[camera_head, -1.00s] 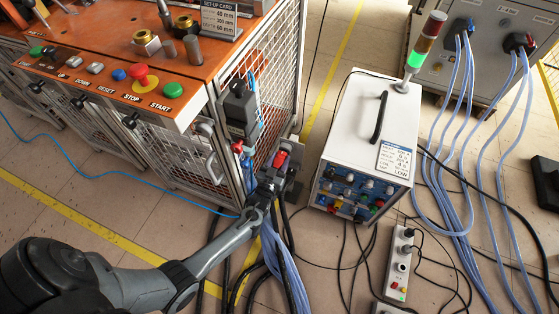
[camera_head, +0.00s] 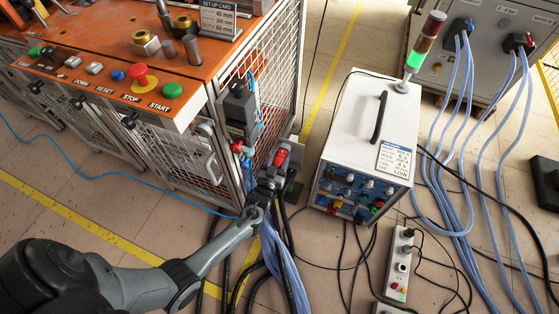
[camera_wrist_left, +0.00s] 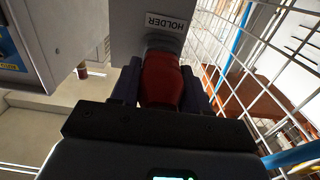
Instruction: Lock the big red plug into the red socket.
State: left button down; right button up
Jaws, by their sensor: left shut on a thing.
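The big red plug (camera_head: 281,157) sits at a grey holder beside the corner of the orange machine's cage. My left gripper (camera_head: 273,174) is at the plug. In the left wrist view its fingers (camera_wrist_left: 160,88) lie on both sides of the red plug body (camera_wrist_left: 161,78), shut on it. The far end of the plug meets a grey plate labelled HOLDER (camera_wrist_left: 165,22). A small red part (camera_head: 237,147) shows on the cage corner, below a dark box; I cannot tell whether it is the red socket. My right gripper is in neither view.
The white power unit (camera_head: 368,120) with a signal tower stands just right of the holder. The cage's wire mesh (camera_head: 272,75) is close to the gripper. Black and pale blue cables (camera_head: 285,265) run over the floor below it. A power strip (camera_head: 401,263) lies at lower right.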

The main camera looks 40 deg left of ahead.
pick_arm(q)
jog(key=shift+w+a, duration=0.1)
jog(key=shift+w, duration=0.2)
jog(key=shift+c, duration=2.4)
grip_release()
